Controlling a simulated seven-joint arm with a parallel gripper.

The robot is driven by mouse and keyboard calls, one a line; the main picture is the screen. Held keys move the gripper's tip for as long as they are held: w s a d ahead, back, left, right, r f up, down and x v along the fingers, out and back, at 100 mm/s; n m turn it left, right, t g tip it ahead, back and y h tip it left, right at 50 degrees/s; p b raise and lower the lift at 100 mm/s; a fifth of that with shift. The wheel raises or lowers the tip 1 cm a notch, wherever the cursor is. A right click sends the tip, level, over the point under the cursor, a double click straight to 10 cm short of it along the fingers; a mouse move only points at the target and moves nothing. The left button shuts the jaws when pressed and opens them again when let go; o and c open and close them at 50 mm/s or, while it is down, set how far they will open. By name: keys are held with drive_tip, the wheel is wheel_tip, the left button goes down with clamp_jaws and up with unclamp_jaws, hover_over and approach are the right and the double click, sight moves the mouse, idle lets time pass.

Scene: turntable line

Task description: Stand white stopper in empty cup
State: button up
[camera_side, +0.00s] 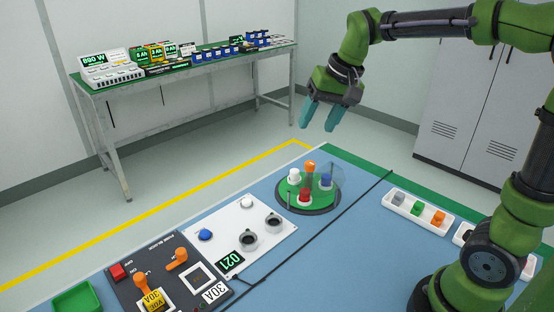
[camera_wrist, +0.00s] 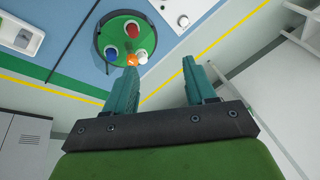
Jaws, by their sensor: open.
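My gripper (camera_side: 320,114) is open and empty, high above and beyond the turntable. Its spread fingers also show in the wrist view (camera_wrist: 159,68).
The panel also bears a blue knob (camera_side: 205,235) and a white piece (camera_side: 247,202). A dark switch panel (camera_side: 165,275) is at front left. A white tray (camera_side: 418,210) with coloured blocks lies right.

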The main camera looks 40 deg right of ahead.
drive_tip(key=s+a+f+n+t, duration=0.1)
drive_tip(key=s+a, duration=0.1)
drive_tip(key=s, duration=0.5)
drive_tip(key=s+a+f+n+t, duration=0.1)
drive_tip(key=s+a+f+t, duration=0.1)
drive_tip(key=s, duration=0.5)
drive_tip(key=shift+s+a+y, duration=0.4)
drive_tip(key=shift+a, duration=0.25)
